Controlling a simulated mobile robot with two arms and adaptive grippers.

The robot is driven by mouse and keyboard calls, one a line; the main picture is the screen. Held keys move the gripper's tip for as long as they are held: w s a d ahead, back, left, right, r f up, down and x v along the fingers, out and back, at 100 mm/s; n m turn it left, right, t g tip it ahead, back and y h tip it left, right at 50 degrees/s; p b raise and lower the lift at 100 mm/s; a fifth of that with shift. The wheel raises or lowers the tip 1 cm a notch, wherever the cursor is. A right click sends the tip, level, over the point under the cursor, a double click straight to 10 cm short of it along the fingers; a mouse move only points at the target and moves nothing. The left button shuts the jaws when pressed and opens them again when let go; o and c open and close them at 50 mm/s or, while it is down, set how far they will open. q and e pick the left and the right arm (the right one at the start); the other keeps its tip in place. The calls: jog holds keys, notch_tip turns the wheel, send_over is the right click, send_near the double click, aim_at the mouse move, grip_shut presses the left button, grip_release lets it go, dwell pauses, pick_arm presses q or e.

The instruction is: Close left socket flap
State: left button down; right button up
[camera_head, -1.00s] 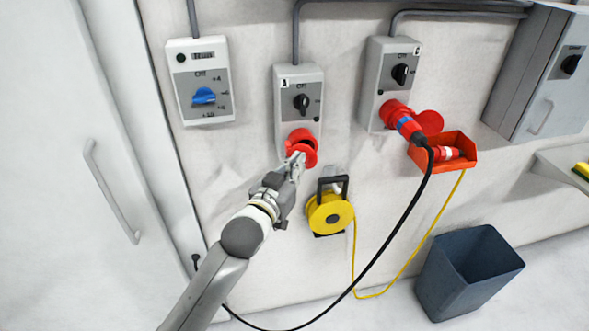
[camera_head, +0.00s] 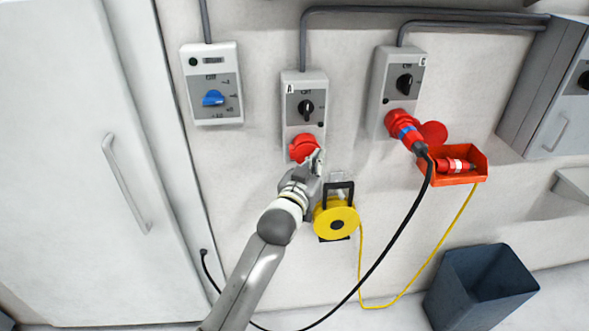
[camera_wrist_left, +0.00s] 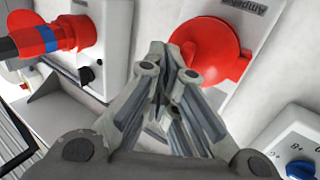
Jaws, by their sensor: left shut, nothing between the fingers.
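The left socket is on the grey box marked A (camera_head: 304,107). Its red flap (camera_head: 303,147) lies over the socket front and looks closed; no dark opening shows. In the left wrist view the flap (camera_wrist_left: 212,42) is a smooth red round cover behind my fingers. My left gripper (camera_head: 317,160) is shut and empty, just below and right of the flap. Its fingers also show in the left wrist view (camera_wrist_left: 166,62), close in front of the flap's edge; whether they touch it I cannot tell. My right gripper is not in view.
The right socket box (camera_head: 400,80) has a red-and-blue plug (camera_head: 411,137) with a black cable. An orange tray (camera_head: 479,173) sits beside it. A yellow reel (camera_head: 336,220) hangs close below my left gripper. A grey bin (camera_head: 480,282) stands at lower right.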

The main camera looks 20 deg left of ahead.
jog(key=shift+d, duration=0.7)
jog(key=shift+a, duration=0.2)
